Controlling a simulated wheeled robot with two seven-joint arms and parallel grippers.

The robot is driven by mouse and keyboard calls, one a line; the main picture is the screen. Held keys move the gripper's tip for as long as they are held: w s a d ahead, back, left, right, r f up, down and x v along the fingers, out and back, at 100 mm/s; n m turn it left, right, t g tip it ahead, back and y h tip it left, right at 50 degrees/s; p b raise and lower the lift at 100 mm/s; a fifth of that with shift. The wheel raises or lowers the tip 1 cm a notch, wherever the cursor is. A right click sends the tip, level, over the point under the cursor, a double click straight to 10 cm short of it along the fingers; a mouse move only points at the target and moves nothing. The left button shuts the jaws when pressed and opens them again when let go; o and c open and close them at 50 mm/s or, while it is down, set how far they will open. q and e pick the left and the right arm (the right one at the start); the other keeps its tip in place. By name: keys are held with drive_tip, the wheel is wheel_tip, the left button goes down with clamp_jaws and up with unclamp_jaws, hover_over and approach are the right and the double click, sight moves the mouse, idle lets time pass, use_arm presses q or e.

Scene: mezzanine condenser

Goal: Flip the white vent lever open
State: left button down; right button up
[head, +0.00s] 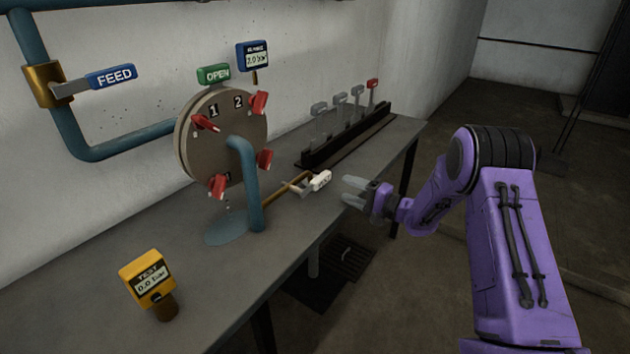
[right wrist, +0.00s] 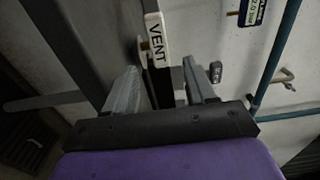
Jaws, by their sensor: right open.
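The white vent lever (head: 320,180) sticks out on a thin brass pipe above the grey bench, right of the blue pipe. In the right wrist view its white handle (right wrist: 156,40), marked VENT, lies ahead of the fingers, nearer the left finger in the picture. My right gripper (head: 357,190) is open and empty, just right of the lever, with a small gap between them in the head view. In the right wrist view the two grey fingers of my right gripper (right wrist: 168,84) stand apart. My left gripper is not in view.
A round plate (head: 222,135) with several red handles stands left of the lever. A black rack (head: 348,135) with several small levers lies behind it. A yellow TEST gauge (head: 148,280) stands at the front left. A blue FEED lever (head: 110,77) is on the wall pipe.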

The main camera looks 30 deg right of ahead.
sight(325, 181)
drive_tip(key=x, duration=1)
drive_tip(key=shift+a, duration=0.2)
drive_tip(key=shift+s, duration=0.1)
clamp_jaws()
